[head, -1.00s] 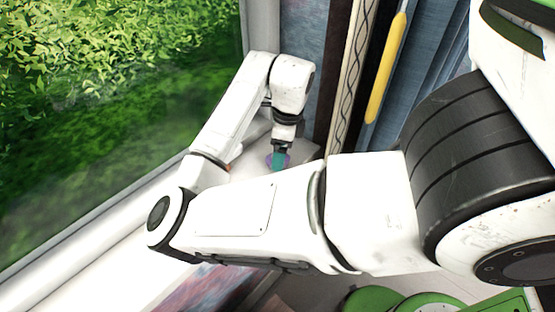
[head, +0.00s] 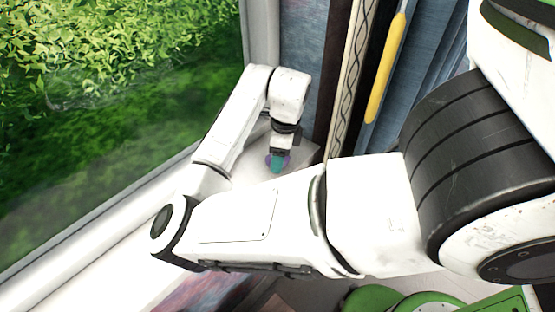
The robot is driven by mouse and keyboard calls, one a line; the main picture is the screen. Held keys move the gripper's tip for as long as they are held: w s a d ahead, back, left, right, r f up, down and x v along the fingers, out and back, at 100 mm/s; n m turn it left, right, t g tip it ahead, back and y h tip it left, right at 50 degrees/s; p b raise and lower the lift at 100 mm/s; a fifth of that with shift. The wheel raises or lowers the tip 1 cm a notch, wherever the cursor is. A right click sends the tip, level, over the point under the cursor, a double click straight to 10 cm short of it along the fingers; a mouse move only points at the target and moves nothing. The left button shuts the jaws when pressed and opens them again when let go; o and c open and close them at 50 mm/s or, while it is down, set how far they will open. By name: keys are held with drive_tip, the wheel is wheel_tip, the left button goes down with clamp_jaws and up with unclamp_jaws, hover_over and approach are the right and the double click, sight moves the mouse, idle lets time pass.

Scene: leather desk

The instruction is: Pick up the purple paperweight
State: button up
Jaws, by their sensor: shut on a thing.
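The purple paperweight (head: 287,160) is small and shows purple at its edges with teal in the middle. It is at the far end of my arm, by the white window sill. My gripper (head: 277,154) points down and is shut on it. My gripper's dark body hides the paperweight's upper part. I cannot tell whether the paperweight touches the surface below it.
The white sill (head: 130,215) runs along the window (head: 110,110) at the left. Tall book-like spines, one with a yellow strip (head: 386,68), stand close to the right of my gripper.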

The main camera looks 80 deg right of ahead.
drive_tip(key=shift+c, duration=1.4)
drive_tip(key=shift+r, duration=0.15)
